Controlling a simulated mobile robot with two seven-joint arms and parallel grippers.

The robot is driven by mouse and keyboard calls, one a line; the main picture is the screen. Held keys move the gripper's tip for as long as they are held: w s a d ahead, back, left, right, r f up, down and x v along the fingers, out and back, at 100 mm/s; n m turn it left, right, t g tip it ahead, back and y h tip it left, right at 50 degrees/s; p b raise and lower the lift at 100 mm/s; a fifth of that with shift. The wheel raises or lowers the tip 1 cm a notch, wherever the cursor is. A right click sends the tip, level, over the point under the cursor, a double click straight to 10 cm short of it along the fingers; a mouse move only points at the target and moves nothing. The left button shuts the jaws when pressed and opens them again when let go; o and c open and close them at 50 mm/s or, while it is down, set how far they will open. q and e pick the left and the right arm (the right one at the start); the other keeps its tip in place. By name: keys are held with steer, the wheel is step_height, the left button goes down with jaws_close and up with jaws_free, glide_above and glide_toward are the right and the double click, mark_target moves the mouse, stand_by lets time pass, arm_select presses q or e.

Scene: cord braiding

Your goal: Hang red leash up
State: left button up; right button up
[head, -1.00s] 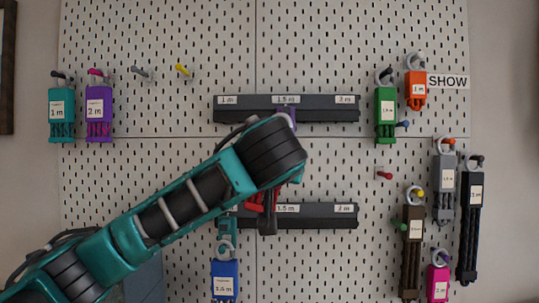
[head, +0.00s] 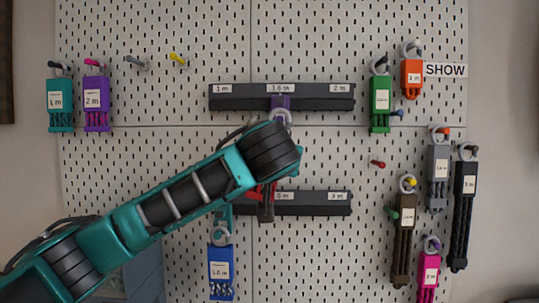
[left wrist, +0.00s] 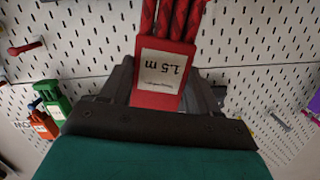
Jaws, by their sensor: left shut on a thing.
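The red leash (left wrist: 168,70) is a bundle of red braided cords with a red block labelled 1.5 m. My left gripper (left wrist: 167,88) is shut on the block in the left wrist view, with the cords running up out of that picture. In the head view my left gripper (head: 266,205) is in front of the lower dark rail, and only a little of the red leash (head: 259,190) shows beside it. My forearm hides the rest. An empty red peg (head: 378,164) sticks out of the pegboard to the right. My right gripper is not in view.
A purple leash hangs at the upper rail (head: 235,102), a blue leash (head: 221,268) below the lower rail (head: 325,203). Several leashes hang at the right, including green (head: 380,105) and brown (head: 403,225). Grey (head: 136,62) and yellow (head: 178,58) pegs at upper left are empty.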

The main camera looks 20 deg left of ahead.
arm_select(q)
steer(key=shift+w+a+r, duration=0.1)
steer(key=shift+w+a, duration=0.1)
steer(key=shift+w, duration=0.4)
steer(key=shift+p+x, duration=0.55)
steer(key=shift+x, duration=0.3)
steer(key=shift+r+p+x, duration=0.1)
steer(key=shift+p+x, duration=0.25)
steer(key=shift+x, duration=0.45)
steer(key=shift+r+p+x, duration=0.15)
steer(key=shift+p+x, duration=0.15)
steer(key=shift+x, duration=0.55)
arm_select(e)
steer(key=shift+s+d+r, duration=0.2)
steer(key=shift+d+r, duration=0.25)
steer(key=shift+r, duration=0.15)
arm_select(q)
steer(key=shift+w+d, duration=0.1)
steer(key=o, duration=0.8)
steer(key=c, duration=0.5)
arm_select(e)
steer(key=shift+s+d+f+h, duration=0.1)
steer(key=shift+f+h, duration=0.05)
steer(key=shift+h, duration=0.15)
